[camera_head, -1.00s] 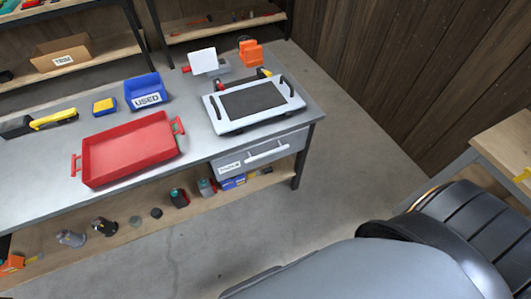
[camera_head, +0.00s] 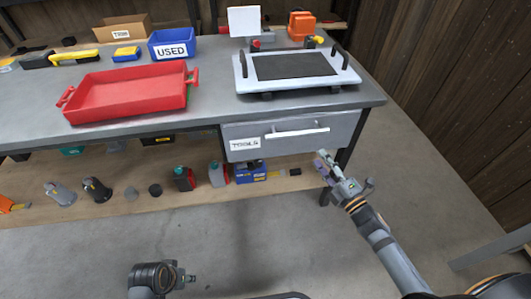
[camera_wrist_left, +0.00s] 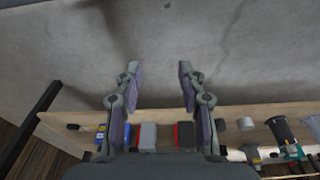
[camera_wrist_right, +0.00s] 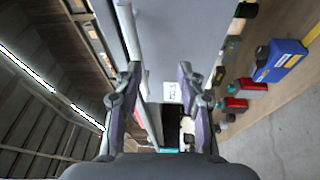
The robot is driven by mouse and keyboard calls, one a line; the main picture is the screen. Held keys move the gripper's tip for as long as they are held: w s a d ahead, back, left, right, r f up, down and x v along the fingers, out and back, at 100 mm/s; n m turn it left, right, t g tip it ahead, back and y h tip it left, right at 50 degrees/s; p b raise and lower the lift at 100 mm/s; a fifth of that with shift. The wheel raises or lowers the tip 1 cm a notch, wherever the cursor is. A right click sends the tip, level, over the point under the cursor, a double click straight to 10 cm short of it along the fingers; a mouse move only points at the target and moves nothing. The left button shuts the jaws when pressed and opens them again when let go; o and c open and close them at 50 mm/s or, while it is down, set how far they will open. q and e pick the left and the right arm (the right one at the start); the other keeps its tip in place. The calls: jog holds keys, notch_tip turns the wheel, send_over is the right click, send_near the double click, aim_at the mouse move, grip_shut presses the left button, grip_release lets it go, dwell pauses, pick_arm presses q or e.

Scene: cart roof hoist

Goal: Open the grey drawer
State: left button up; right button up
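The grey drawer (camera_head: 262,141) sits under the right end of the grey workbench and looks shut. It has a white bar handle (camera_head: 297,133) and a white label reading TOOLS. My right gripper (camera_head: 325,160) is just right of and below the handle, apart from it in the head view. In the right wrist view the right gripper (camera_wrist_right: 157,75) is open, with the drawer front and the handle (camera_wrist_right: 128,35) ahead of it. My left gripper (camera_wrist_left: 158,75) is open and empty, above the floor facing the lower shelf; only part of its arm shows in the head view.
On the bench (camera_head: 212,105) stand a red tray (camera_head: 130,95), a blue USED bin (camera_head: 172,44) and a white board with a dark mat (camera_head: 295,66). Bottles and a blue box (camera_head: 250,174) stand on the lower shelf. Floor in front is clear.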

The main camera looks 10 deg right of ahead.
aim_at(298, 133)
jog(key=w+a+r, duration=0.1)
jog(key=w+a+r+n+y+p, duration=0.1)
jog(key=r, duration=0.1)
jog(key=w+a+r+n+y, duration=0.1)
jog(key=shift+a+r+t, duration=0.15)
jog(key=shift+a+t, duration=0.15)
jog(key=shift+a, duration=0.05)
pick_arm(q)
jog(key=shift+w+a+f+g+p, duration=0.1)
jog(key=shift+a+f+g+p, duration=0.2)
jog(key=shift+f+p, duration=0.35)
pick_arm(e)
jog(key=x, duration=0.6)
jog(key=shift+a+f, duration=0.1)
jog(key=shift+f, duration=0.25)
grip_shut()
